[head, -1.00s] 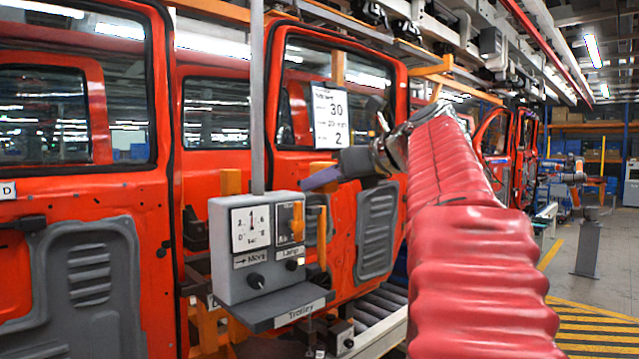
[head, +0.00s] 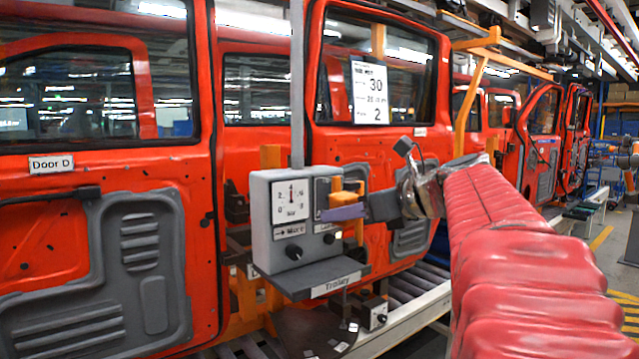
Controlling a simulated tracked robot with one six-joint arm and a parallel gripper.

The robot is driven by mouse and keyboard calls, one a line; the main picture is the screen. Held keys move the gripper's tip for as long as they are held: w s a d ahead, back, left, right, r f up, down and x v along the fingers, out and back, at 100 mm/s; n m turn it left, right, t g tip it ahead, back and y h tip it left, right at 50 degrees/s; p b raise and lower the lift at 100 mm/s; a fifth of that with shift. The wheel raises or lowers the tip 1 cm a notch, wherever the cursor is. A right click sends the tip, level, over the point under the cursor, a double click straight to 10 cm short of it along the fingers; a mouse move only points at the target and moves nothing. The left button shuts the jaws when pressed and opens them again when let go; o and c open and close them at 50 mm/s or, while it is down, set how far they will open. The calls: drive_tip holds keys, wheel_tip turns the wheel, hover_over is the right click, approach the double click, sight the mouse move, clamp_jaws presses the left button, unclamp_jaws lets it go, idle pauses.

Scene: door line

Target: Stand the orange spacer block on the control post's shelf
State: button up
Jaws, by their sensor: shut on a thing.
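The control post (head: 262,225) is a grey box with a dial, a second panel and knobs. Its grey shelf (head: 300,284), labelled Trolley, juts out below and looks bare. My gripper (head: 345,212) reaches in from the right at the end of my red-sleeved arm, in front of the post's right side and above the shelf. It is shut on the orange spacer block (head: 349,187). The block shows above the dark finger, which hides part of it. Orange parts behind overlap it in the picture, so its lower end is hard to tell. It appears clear of the shelf.
Red car doors (head: 105,240) stand in line close behind the post. A grey pole (head: 297,90) rises from the post's top. A hanging paper sheet (head: 370,92) is above my gripper. A roller conveyor (head: 415,285) runs below right. Floor is free at far right.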

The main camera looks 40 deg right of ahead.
drive_tip(key=w+a+f+n+g+y, duration=0.1)
drive_tip(key=a+f, duration=0.8)
drive_tip(key=f, duration=1.1)
drive_tip(key=w+a+f+n+g+y, duration=0.2)
drive_tip(key=a+f+n+y, duration=0.3)
drive_tip(key=f, duration=1.5)
drive_tip(key=w+a+f+n+g+y, duration=0.2)
drive_tip(key=a+f, duration=1.1)
drive_tip(key=f, duration=0.7)
drive_tip(key=shift+w+f+n+g+y, duration=0.25)
drive_tip(key=shift+n+g+y, duration=0.15)
drive_tip(key=shift+n+y, duration=0.1)
drive_tip(key=shift+a, duration=0.2)
